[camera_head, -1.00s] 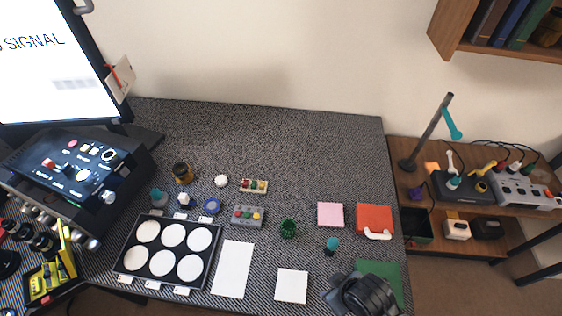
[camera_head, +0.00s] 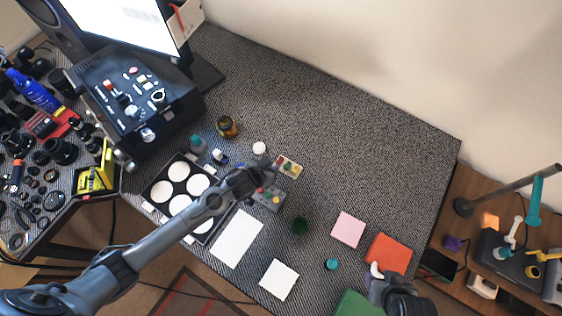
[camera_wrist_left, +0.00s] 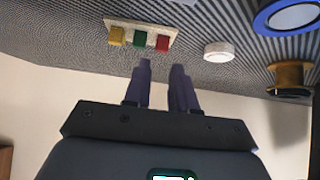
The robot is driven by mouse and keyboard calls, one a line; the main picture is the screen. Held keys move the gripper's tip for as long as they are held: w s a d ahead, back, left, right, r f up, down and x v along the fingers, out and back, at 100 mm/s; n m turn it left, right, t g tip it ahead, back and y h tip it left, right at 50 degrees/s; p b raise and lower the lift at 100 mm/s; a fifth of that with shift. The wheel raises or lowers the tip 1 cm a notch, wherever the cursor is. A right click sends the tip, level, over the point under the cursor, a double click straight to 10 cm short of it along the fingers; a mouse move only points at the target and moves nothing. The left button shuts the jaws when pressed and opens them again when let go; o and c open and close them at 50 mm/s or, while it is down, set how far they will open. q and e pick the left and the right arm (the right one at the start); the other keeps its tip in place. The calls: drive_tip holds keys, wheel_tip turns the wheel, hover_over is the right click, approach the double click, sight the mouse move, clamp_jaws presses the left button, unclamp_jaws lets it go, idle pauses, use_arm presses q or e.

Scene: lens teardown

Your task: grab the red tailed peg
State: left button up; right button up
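The red peg (camera_wrist_left: 163,42) stands at one end of a small cream board (camera_wrist_left: 125,26), beside a green peg (camera_wrist_left: 140,39) and a yellow peg (camera_wrist_left: 116,36). Its tail cannot be made out. In the head view the cream board (camera_head: 297,172) lies on the dark mat, just right of my left gripper (camera_head: 262,177). In the left wrist view my left gripper (camera_wrist_left: 162,72) has two dark fingers apart with nothing between them. The fingertips point toward the red and green pegs but do not appear to touch them.
A grey button box (camera_head: 268,201) lies beneath and beside the gripper. The mat behind the board is clear.

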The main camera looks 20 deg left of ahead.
sight(279, 161)
use_arm(q)
drive_tip(key=shift+b+x, duration=0.65)
drive_tip(key=shift+x, duration=2.35)
drive_tip(key=shift+a, duration=0.1)
clamp_jaws()
